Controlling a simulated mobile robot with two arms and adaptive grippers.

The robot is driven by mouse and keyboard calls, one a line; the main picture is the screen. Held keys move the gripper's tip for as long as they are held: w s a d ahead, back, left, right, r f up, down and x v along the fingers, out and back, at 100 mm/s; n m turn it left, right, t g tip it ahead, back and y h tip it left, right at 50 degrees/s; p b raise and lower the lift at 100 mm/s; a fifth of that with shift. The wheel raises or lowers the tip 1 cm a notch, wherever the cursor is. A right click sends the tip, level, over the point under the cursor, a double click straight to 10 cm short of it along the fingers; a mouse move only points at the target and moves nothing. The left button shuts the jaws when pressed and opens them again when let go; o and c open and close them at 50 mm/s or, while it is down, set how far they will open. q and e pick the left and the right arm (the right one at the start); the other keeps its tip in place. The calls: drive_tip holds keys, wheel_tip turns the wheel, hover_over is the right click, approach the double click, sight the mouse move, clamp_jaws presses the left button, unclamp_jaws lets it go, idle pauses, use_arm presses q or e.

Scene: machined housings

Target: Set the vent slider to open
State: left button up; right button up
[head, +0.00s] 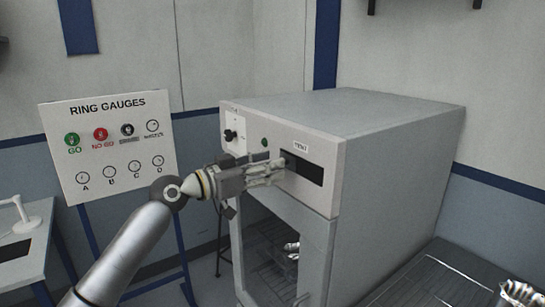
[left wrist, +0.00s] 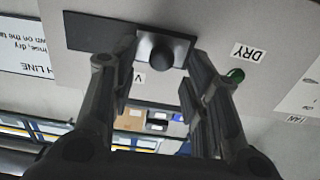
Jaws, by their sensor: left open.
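The vent slider (left wrist: 180,48) is a bright plate with a round black knob (left wrist: 162,54), seen in the left wrist view beside a dark slot (left wrist: 95,30). In the head view the dark slot (head: 310,173) is on the front of the grey cabinet, under a small label (head: 300,147); my gripper partly hides the slider there. My left gripper (head: 280,168) is open at the cabinet front. In the left wrist view its fingers (left wrist: 160,75) stand on both sides of the knob, with gaps visible. I cannot tell how deep they reach. My right gripper is not in view.
The cabinet (head: 390,150) has a dark switch (head: 231,135) and a green lamp (head: 264,142), with an open chamber below. A ring gauges board (head: 108,145) stands left, behind my arm. A wire rack (head: 430,285) with shiny parts (head: 520,292) is at lower right.

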use_arm(q)
drive_tip(key=shift+x, duration=0.8)
drive_tip(key=shift+w, duration=0.1)
clamp_jaws()
